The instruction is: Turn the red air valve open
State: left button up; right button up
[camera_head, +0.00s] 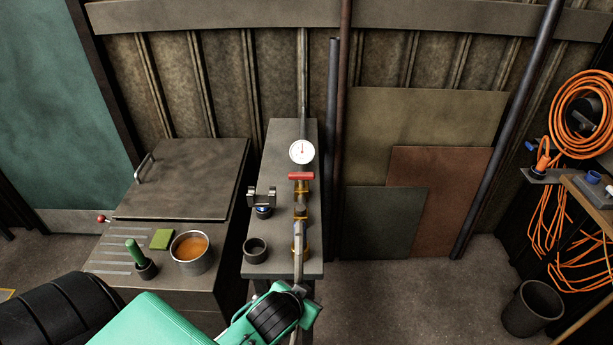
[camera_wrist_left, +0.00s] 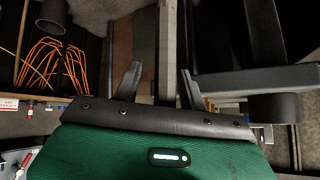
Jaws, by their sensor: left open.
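The red air valve handle (camera_head: 301,176) is a short bar lying crosswise on the pipe, just below a white round gauge (camera_head: 301,152). A brass fitting (camera_head: 300,240) sits lower on the same line. My left arm comes in from the lower left, and its gripper (camera_head: 298,289) is at the bench's front edge, well short of the red handle. In the left wrist view the left gripper (camera_wrist_left: 160,70) is open, with a grey bar (camera_wrist_left: 168,45) showing between its fingers. I cannot tell the bar's depth. The red handle is not visible there. My right gripper is in neither view.
The narrow bench (camera_head: 283,140) carries a dark two-pronged fitting (camera_head: 262,198) and a black cup (camera_head: 256,250). At left, a worktop holds a metal pot (camera_head: 192,252) and a green-handled tool (camera_head: 136,254). Panels (camera_head: 440,175) lean right of the bench. A bin (camera_head: 532,308) stands at lower right.

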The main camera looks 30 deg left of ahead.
pick_arm(q)
jog(key=w+d+r+m+t+h, duration=0.25)
jog(key=w+r+t, duration=0.25)
jog(key=w+r, duration=0.45)
jog(key=w+d+r+m+t+h, duration=0.2)
jog(key=w+d+r+t+h, duration=0.25)
jog(key=w+r, duration=0.5)
notch_tip(320, 180, up, 5)
jog(key=m+g+y, duration=0.2)
jog(key=m+g, duration=0.4)
jog(key=g, duration=1)
send_over(301, 173)
jog(key=s+a, duration=0.3)
jog(key=a, duration=0.2)
jog(key=p+x, duration=0.4)
jog(key=x, duration=0.9)
jog(key=shift+w+f, duration=0.2)
jog(key=shift+f, duration=0.1)
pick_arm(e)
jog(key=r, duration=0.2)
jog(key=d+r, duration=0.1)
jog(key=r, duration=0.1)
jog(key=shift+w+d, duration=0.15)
